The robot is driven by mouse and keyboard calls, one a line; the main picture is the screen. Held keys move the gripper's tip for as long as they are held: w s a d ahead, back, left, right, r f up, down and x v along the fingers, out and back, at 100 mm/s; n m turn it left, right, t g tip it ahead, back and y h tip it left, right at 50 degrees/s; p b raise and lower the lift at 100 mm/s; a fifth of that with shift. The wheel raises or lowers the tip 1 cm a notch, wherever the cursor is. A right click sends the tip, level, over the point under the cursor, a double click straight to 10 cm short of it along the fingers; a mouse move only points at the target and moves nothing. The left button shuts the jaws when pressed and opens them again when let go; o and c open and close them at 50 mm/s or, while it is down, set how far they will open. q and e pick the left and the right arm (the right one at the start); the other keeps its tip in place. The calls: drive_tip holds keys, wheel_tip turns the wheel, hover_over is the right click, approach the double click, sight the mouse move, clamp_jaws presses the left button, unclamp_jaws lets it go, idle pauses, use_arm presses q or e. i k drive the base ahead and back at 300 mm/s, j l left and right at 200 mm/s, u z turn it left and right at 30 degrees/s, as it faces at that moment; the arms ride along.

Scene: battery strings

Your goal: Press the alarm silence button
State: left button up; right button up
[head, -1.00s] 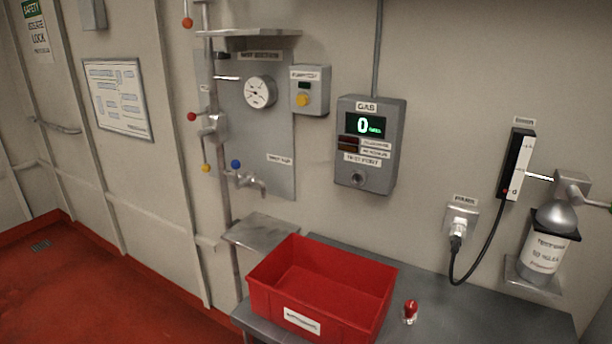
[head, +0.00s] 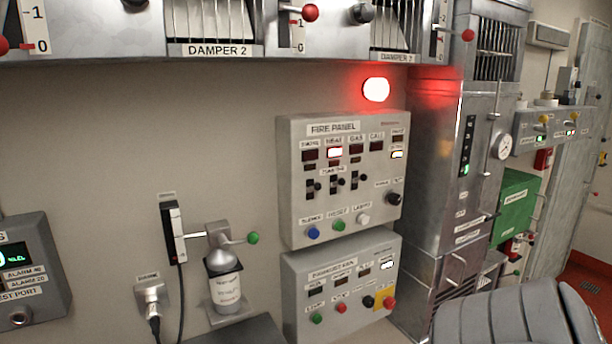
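The fire panel (head: 338,190) is a light grey box on the wall, right of the middle of the head view. Along its bottom row are a blue button (head: 313,233) under a small label that seems to read silence, a green button (head: 338,225) labelled reset, and a pale button (head: 363,218) labelled lamps or similar. One indicator in its top row, labelled heat, is lit. A red alarm light (head: 376,89) glows on the wall above the panel. A grey ribbed shape at the lower right may be part of my arm. Neither gripper shows.
Below the fire panel is a second panel (head: 345,292) with green, red and black buttons. A bottle on a bracket (head: 226,288) and a lever with a green knob (head: 253,238) stand out from the wall to the left. The gas box (head: 28,270) is far left. Metal damper housings run overhead.

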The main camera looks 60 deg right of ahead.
sight(312, 233)
drive_tip(key=k+l+z, duration=0.1)
drive_tip(key=z, duration=1.95)
